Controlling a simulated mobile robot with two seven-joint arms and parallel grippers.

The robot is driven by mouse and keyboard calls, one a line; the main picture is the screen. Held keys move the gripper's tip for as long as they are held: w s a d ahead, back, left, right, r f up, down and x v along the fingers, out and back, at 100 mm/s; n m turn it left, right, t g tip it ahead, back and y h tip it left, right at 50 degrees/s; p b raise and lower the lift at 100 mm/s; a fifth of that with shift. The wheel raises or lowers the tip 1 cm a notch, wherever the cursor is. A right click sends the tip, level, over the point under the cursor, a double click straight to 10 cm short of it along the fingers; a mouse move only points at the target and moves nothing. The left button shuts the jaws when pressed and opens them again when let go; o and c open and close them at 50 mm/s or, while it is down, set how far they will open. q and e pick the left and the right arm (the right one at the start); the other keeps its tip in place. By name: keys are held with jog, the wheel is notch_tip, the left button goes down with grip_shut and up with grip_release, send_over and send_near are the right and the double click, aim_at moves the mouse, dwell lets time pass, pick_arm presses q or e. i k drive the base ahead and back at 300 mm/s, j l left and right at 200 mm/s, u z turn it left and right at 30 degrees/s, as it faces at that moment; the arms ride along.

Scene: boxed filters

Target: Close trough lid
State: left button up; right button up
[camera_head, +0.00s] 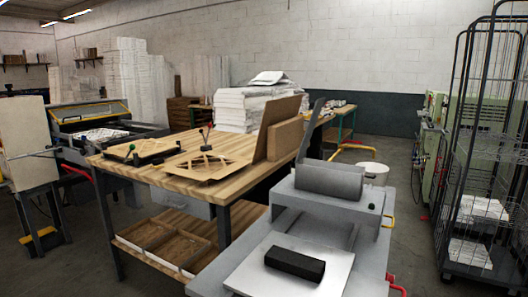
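A grey machine (335,215) stands in front of me to the right, with a rounded grey drum-like part (329,181) on top. A thin grey panel (309,132) stands up, tilted, behind the drum's left end. At the left, a dark tray-like machine (102,133) holds white material, and a yellow-edged frame (90,111) is raised along its back. Neither of my grippers is in view.
A black block (295,263) lies on a white plate (245,280) at the grey machine's front. A wooden workbench (222,187) with cardboard pieces (208,161) stands left of it. A wire cage trolley (475,235) stands right. Bare floor (415,240) lies between machine and trolley.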

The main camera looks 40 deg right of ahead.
aim_at(318, 107)
jog(key=i+j+z, duration=0.15)
jog(key=z, duration=0.25)
jog(key=i+j+z, duration=0.3)
jog(key=z, duration=0.15)
jog(key=i+j+z, duration=0.2)
jog(key=j+z, duration=0.2)
jog(key=i+j+z, duration=0.1)
jog(key=j+z, duration=0.3)
jog(key=i+j+z, duration=0.1)
jog(key=j+z, duration=0.2)
jog(key=z, duration=0.15)
jog(key=j+z, duration=0.3)
jog(key=j, duration=0.2)
jog(key=j+z, duration=0.3)
jog(key=j, duration=0.15)
